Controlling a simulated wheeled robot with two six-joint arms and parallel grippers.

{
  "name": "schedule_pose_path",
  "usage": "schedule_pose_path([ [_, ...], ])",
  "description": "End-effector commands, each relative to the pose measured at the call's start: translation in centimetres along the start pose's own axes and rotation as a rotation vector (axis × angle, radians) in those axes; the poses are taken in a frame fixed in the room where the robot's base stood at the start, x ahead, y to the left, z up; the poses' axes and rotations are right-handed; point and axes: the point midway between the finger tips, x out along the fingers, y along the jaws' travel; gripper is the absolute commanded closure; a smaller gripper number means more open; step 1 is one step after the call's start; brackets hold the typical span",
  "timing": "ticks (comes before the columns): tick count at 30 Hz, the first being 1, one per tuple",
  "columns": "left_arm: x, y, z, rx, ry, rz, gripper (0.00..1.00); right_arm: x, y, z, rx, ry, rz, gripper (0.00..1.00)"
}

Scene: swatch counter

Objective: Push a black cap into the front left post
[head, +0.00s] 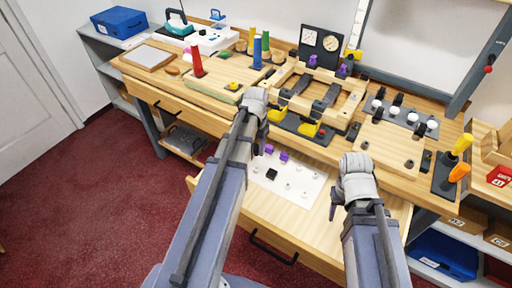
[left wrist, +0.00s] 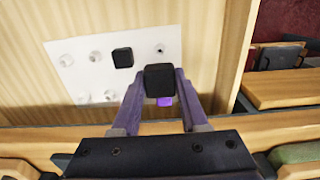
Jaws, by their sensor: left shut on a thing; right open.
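My left gripper (left wrist: 160,92) is shut on a black cap (left wrist: 160,78) and holds it over the white plate (left wrist: 145,39). The plate lies in the open drawer and also shows in the head view (head: 310,183). The front left post (left wrist: 160,48) is bare, just past the held cap in the wrist view. Another black cap (left wrist: 123,58) sits in the front row beside that post; it also shows in the head view (head: 271,174). A purple cap (head: 284,156) is in the back row. My right gripper (head: 337,208) is open and empty, right of the plate.
The bench top edge and its fixtures stand behind the drawer. A wooden frame with clamps (head: 310,95) is at the middle. A holder with yellow and orange handles (head: 456,160) is at the right. The drawer's right part (head: 375,225) is clear.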

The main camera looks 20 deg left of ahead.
Motion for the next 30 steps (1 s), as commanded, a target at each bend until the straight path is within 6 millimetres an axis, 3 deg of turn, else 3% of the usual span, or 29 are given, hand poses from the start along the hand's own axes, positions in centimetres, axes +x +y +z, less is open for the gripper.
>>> schedule_pose_path([
  [8,-0.2,0.0,0.0,0.0,0.0,0.0,1.0,-0.2,0.0,0.0,0.0,0.0,0.0,0.5],
  [14,-2.7,0.0,0.0,0.0,0.0,0.0,1.0,-2.7,0.3,0.2,0.0,0.0,0.0,0.5],
  [30,-17.5,0.0,0.0,0.0,0.0,0.0,1.0,-17.4,1.7,1.0,0.0,0.0,0.0,0.5],
])
